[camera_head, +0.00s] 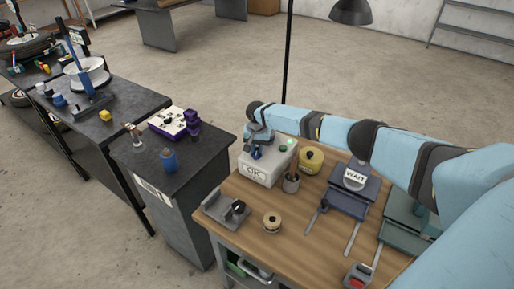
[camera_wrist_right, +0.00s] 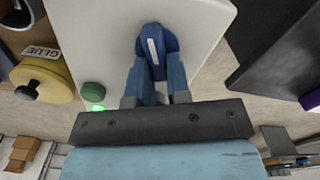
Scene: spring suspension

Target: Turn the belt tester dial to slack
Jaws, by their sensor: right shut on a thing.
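The belt tester is a pale grey box (camera_head: 268,172) with an "OK" label on its front, at the back left of the wooden bench. A blue dial (camera_head: 256,153) sits on its top. In the right wrist view the dial (camera_wrist_right: 151,42) shows a white pointer line, and a green button and a lit green lamp are beside it on the box. My right gripper (camera_head: 257,141) reaches down from behind the box, its fingers (camera_wrist_right: 157,72) shut on the dial. My left gripper is out of view.
A "WAIT" device (camera_head: 355,177) is farther right. A grey block fixture (camera_head: 226,209) and a beige spool (camera_head: 272,222) lie in front.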

